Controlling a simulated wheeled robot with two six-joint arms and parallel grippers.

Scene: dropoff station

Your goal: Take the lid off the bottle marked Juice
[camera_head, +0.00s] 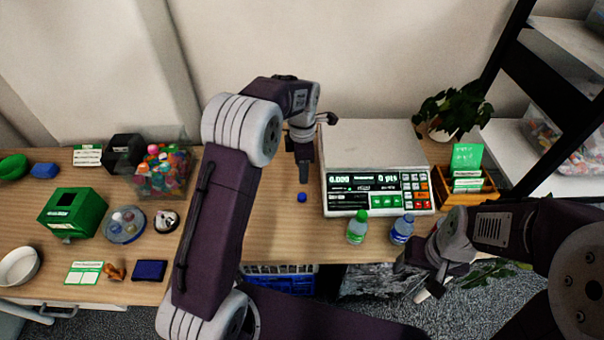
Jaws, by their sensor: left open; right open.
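Two small bottles stand at the table's front edge, before the scale. One bottle (357,229) has a green lid (361,214). The other bottle (401,231), to its right, looks blue at the top; I cannot tell whether a lid is on it. The labels are too small to read, so I cannot tell which is marked Juice. A small round blue piece (302,197) lies on the table left of the scale. My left gripper (304,178) is open, pointing down just above and behind this piece. My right gripper (418,276) is open, in front of the table edge, below the blue-topped bottle.
A scale (376,190) stands behind the bottles. Right of it are a wooden card box (468,191) and a plant (450,110). A green box (72,214), a clear bin of colourful pieces (160,175) and a white bowl (19,266) are at left. Black shelving (548,80) rises at right.

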